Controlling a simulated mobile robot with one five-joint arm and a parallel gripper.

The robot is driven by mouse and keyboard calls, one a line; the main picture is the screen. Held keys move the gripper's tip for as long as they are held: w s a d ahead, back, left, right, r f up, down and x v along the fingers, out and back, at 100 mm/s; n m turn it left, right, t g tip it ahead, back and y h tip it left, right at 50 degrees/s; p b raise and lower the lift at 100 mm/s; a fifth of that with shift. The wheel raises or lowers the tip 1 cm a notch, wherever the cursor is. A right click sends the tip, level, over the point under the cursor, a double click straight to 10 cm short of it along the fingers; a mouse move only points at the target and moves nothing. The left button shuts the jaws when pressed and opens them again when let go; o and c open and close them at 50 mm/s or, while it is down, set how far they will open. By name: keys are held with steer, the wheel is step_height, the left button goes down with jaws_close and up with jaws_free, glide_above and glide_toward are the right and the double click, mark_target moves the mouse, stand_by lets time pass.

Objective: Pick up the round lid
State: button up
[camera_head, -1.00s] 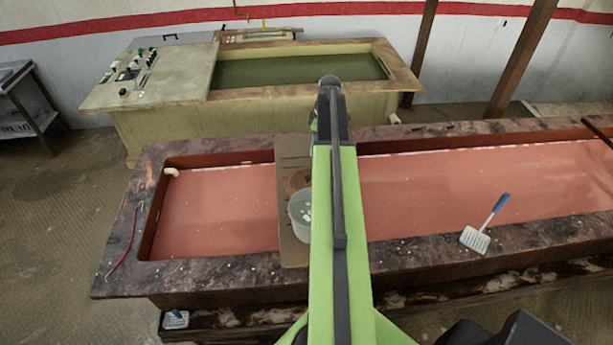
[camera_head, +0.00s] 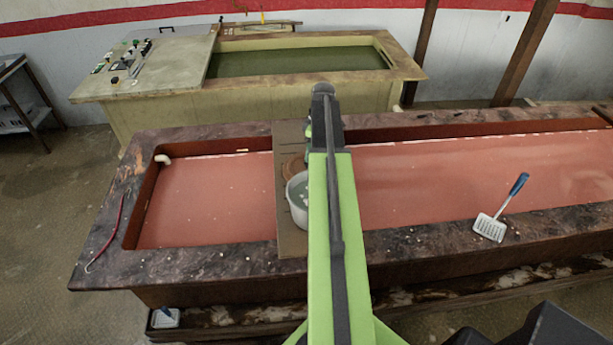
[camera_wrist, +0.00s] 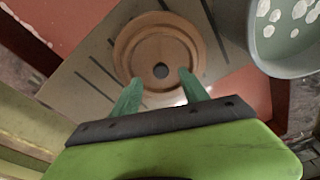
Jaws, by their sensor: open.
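The round lid (camera_wrist: 140,52) is a brown disc with a raised rim and a dark hole or knob at its centre. It lies on the slatted board (camera_wrist: 75,80). In the head view the lid (camera_head: 292,170) is mostly hidden behind my arm and a bucket. My gripper (camera_wrist: 155,88) is open in the wrist view, its two green fingers apart, with the near part of the lid between and beyond their tips. I cannot tell how high the fingers are above it. The head view hides the fingertips behind my arm.
A pale bucket (camera_head: 297,205) with white bits in greenish liquid stands on the board close to the lid; it also shows in the wrist view (camera_wrist: 285,65). The board spans a long trough (camera_head: 210,200) of reddish liquid. A slotted spatula (camera_head: 490,227) lies on the right rim.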

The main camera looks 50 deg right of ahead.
mark_target(296, 163)
steer(key=f+b, duration=0.3)
steer(key=w+f+b, duration=0.1)
steer(key=f+b, duration=0.1)
steer(key=shift+a+f, duration=0.1)
steer(key=shift+a, duration=0.25)
steer(key=shift+r, duration=0.2)
steer(key=shift+c, duration=0.4)
jaws_close()
stand_by(0.4)
